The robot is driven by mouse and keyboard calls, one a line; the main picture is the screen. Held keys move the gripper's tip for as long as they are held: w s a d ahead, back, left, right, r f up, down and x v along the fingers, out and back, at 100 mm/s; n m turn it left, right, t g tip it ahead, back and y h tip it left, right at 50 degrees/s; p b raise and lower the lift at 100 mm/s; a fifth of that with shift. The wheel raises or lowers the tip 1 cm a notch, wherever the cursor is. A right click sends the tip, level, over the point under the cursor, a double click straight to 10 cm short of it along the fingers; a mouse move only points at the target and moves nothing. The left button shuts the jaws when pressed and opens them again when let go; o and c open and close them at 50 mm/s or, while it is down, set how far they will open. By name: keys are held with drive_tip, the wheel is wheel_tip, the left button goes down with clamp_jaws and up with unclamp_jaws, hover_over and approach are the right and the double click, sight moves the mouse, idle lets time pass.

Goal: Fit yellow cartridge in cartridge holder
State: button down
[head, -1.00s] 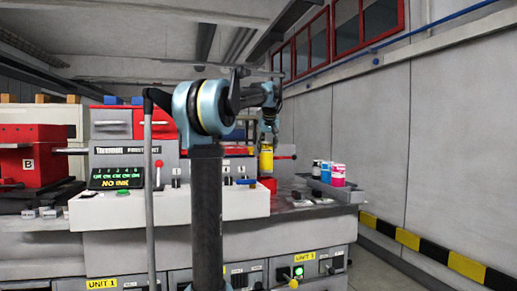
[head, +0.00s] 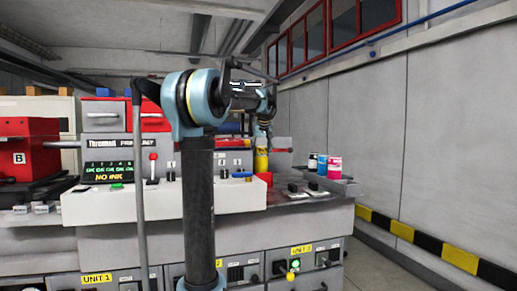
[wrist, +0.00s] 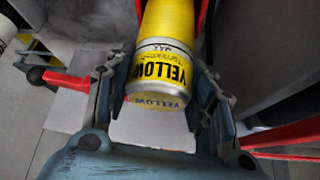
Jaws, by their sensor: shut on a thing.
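The yellow cartridge (head: 261,161) is upright in the head view, at the right part of the machine. My gripper (head: 263,136) is above it, pointing down. In the wrist view the cartridge (wrist: 170,28) shows its "YELLOW" label and silver rim, between the two fingers of my gripper (wrist: 163,75), which is shut on it. A red part (head: 265,179) of the machine lies just below and beside the cartridge in the head view. I cannot clearly make out the cartridge holder or tell whether the cartridge touches it.
The display (head: 108,172) reads "NO INK". A red-knobbed lever (head: 153,165) rises from the ledge. In the wrist view, red lever-like parts (wrist: 67,80) flank my gripper.

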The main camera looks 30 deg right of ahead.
sight(261, 158)
drive_tip(key=shift+f, duration=2)
drive_tip(key=c, duration=0.6)
unclamp_jaws()
drive_tip(key=shift+c, duration=0.2)
drive_tip(key=v, duration=1.1)
drive_tip(key=shift+r, duration=0.4)
drive_tip(key=shift+s+a, duration=0.15)
drive_tip(key=shift+s, duration=0.05)
